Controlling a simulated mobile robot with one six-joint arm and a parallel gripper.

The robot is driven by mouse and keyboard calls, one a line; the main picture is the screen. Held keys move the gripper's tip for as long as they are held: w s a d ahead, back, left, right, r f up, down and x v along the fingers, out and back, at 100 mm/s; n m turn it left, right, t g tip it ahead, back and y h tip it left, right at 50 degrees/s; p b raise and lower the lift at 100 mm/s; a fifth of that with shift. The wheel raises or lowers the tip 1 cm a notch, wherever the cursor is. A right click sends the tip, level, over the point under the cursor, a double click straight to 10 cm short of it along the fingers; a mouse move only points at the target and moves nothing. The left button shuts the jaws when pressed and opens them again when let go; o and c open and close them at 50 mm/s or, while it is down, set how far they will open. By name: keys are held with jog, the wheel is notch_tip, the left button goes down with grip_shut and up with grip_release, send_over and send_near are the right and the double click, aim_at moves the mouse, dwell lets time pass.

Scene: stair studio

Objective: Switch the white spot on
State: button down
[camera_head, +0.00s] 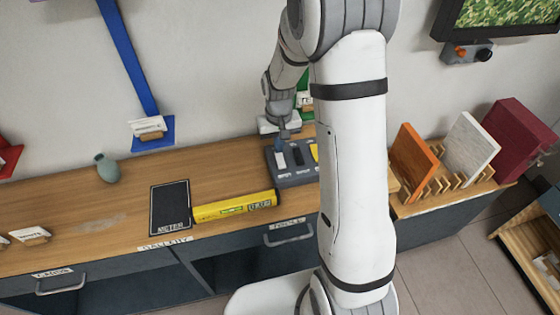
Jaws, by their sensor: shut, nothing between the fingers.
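A dark grey switch box (292,180) sits on the wooden counter, partly hidden on its right by my arm. It carries a white rocker (281,161), a black rocker (298,157) and a yellow one (314,152), with small labels in front that are too small to read. My gripper (283,140) is shut and empty, pointing down at the back of the box, just behind the white rocker. I cannot tell whether it touches the box. No white spot lamp is clearly visible.
A green vase (107,168) stands further left. A wooden rack (440,189) with upright boards is at the right. The counter between vase and mat is clear.

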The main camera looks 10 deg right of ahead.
aim_at(279, 156)
jog(key=shift+f+b, duration=0.8)
jog(key=shift+f, duration=0.25)
jog(key=shift+r, duration=0.1)
dwell(0.3)
jog(key=shift+r+p, duration=2.3)
jog(key=shift+r, duration=1.15)
jog(key=s+r+t, duration=0.3)
jog(key=s+r, duration=1.3)
jog(key=s, duration=0.5)
jog(key=shift+s+r, duration=0.25)
jog(key=shift+r, duration=0.1)
jog(key=shift+d, duration=0.15)
